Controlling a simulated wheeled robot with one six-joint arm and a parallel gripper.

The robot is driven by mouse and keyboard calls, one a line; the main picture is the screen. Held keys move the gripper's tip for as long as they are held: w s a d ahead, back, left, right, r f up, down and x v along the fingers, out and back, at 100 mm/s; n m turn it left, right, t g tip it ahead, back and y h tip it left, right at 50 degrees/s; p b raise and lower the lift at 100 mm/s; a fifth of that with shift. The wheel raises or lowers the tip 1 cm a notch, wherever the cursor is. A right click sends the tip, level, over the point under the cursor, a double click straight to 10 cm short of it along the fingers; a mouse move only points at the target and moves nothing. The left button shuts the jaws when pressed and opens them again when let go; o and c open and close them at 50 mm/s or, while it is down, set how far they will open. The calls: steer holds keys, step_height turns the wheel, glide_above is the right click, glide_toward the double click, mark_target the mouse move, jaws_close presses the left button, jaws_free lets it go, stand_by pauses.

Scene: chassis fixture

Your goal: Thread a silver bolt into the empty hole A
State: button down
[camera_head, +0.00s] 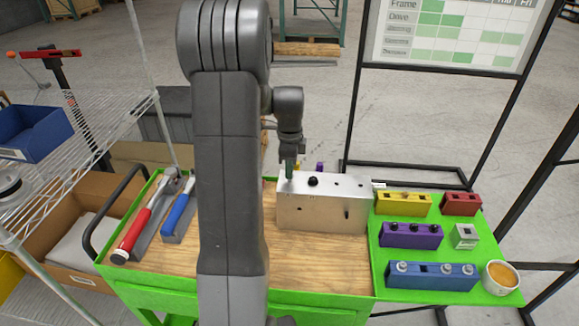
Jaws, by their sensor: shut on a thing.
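A silver metal block (322,212), the chassis fixture, stands on the wooden top of a green cart. Its upper face has several small dark holes and one black bolt head (313,181). I cannot read any hole letters. My gripper (289,160) points straight down over the left end of the block's top. It is shut, with a dark greenish tip close to the surface. What it holds is too small to make out, and I cannot tell whether it touches a hole. Silver bolts (402,267) stand in a blue rack (424,281) at the right, with a gap between them.
Yellow (403,208), purple (408,241) and red (461,208) racks, a grey-green block (464,237) and a round cup (500,278) sit on the cart's right side. Red-handled (135,230) and blue-handled (178,213) tools lie at left. My arm hides the middle.

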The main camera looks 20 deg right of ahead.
steer(key=shift+f, duration=0.4)
stand_by(0.4)
steer(key=n, duration=0.5)
steer(key=shift+s+f+n, duration=0.1)
steer(key=shift+n, duration=0.3)
steer(key=n, duration=0.4)
steer(key=shift+f+n, duration=0.1)
steer(key=shift+n, duration=0.2)
steer(key=shift+s+a, duration=0.1)
steer(key=m, duration=0.6)
steer(key=shift+f, duration=0.15)
steer(key=m, duration=0.6)
steer(key=shift+f, duration=0.1)
steer(key=shift+m, duration=1.5)
